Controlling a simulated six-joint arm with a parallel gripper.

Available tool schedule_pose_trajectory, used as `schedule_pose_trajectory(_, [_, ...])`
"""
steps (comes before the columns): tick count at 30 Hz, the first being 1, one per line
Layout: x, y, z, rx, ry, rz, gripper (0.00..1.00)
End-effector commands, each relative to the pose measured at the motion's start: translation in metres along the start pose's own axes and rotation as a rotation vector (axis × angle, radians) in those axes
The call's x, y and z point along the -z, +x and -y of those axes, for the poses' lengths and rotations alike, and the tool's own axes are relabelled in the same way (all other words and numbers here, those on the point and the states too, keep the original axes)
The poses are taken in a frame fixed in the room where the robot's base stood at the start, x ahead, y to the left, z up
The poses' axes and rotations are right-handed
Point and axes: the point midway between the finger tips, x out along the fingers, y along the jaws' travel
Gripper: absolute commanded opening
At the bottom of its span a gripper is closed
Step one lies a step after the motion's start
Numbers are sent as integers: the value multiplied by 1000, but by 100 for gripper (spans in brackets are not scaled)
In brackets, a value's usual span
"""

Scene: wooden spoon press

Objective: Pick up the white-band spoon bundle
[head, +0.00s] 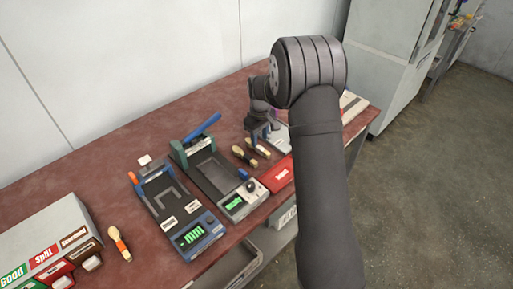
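Two small wooden spoon bundles lie side by side on the dark red bench, right of the green-and-grey press. The one nearer my gripper looks to be the white-band bundle (259,149), with a pale band at its middle, though it is small here. The other bundle (244,157) lies just left of it, and its band colour is hard to tell. My gripper (262,136) points down at the far end of the pale-banded bundle, very close to it in the picture. Whether it touches the bundle, and how far its fingers are apart, is too small to tell.
A blue device with a green display (190,236) and the green-and-grey press (212,174) stand left of the bundles. A red box (279,175) is in front right. An orange-banded bundle (119,244) lies by the labelled sorting bins (45,245) at far left.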

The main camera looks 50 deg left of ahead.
Motion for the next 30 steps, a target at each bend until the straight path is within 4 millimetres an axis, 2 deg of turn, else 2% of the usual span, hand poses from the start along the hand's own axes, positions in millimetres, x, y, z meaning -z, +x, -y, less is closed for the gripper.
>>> schedule_pose_trajectory(7, [-3,38,1,1,0,2,40])
schedule_pose_trajectory(14, [-2,42,1,0,0,0,40])
schedule_pose_trajectory(15, [-2,42,1,0,0,0,38])
schedule_pose_trajectory(21, [-2,42,1,0,0,0,0])
schedule_pose_trajectory(30, [-2,41,1,0,0,0,0])
